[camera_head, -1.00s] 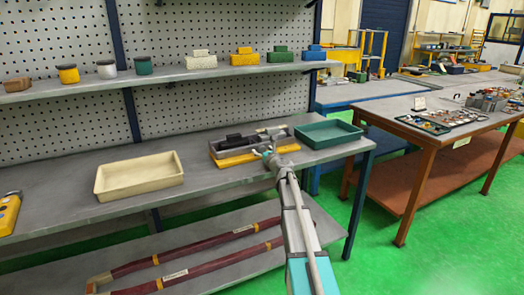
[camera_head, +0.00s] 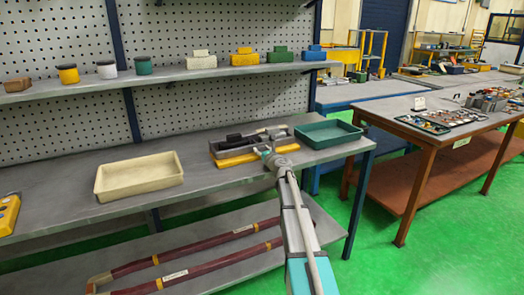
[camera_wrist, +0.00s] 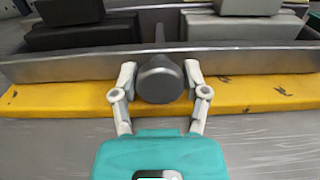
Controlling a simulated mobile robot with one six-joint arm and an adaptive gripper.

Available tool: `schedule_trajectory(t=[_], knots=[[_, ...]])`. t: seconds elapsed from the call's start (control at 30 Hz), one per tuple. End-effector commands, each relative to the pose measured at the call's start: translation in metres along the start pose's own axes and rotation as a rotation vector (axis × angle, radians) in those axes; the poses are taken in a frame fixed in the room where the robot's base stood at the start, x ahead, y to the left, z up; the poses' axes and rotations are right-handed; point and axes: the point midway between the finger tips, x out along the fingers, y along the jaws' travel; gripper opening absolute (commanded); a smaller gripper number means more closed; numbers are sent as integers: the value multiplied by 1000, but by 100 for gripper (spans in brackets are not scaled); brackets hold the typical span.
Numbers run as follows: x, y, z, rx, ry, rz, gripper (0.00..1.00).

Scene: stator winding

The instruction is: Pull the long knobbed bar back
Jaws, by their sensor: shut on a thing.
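The long bar's dark round knob (camera_wrist: 160,80) sits between the fingertips of my gripper (camera_wrist: 160,82) in the wrist view. My gripper is shut on this knob, one finger on each side. The knob is in front of the metal front wall of a grey tray and above a yellow strip (camera_wrist: 60,98). In the head view my gripper (camera_head: 270,155) is at the tray's front edge, and my arm covers the knob.
A shelf with small blocks and jars runs above. The space in front of the bench is clear.

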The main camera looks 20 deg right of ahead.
Motion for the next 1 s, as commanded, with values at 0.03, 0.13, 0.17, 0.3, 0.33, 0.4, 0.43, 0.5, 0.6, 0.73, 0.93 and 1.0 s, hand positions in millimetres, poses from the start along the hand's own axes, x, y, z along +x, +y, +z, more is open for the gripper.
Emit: schedule_trajectory(t=[0.03, 0.13, 0.17, 0.3, 0.33, 0.4, 0.43, 0.5, 0.6, 0.73, 0.93, 1.0], knots=[[0, 0, 0, 0, 0, 0, 0], [-8, 0, 0, 0, 0, 0, 0], [-11, 0, 0, 0, 0, 0, 0], [-23, 0, 0, 0, 0, 0, 0], [-24, 0, 0, 0, 0, 0, 0], [-23, 0, 0, 0, 0, 0, 0], [-23, 0, 0, -1, 0, 0, 0], [-24, 0, 0, -1, 1, 0, 0], [-24, 0, 0, -1, 1, 0, 66], [-24, 0, 0, -1, 0, 0, 90], [-22, 0, 0, 0, 0, 0, 93], [-22, 0, 0, 0, 0, 0, 93]])
